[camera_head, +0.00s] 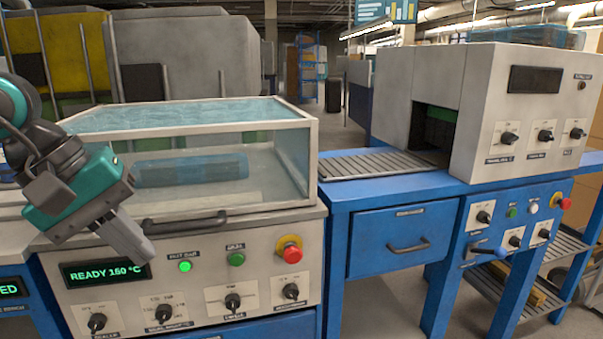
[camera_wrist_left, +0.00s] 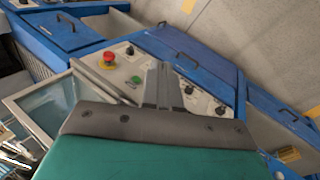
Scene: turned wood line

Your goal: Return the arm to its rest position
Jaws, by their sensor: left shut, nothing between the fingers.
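My left gripper (camera_head: 135,245) comes in from the left in the head view, on a teal and dark grey wrist. It is shut and empty, in front of the left part of the glass-lidded machine (camera_head: 240,207), near its handle and above the display. In the left wrist view, the closed fingers of my left gripper (camera_wrist_left: 161,75) point toward the machine's control panel (camera_wrist_left: 128,72). A gap between the fingertips and the panel cannot be judged for sure. My right gripper is in neither view.
The clear cover (camera_head: 285,160) stands close beside my left arm. A blue bench (camera_head: 400,195) with a drawer carries a slatted conveyor (camera_head: 375,163) and a grey boxy machine (camera_head: 520,110). A red stop button (camera_head: 291,253) sits right of the display (camera_head: 105,272), which reads "READY 160 °C".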

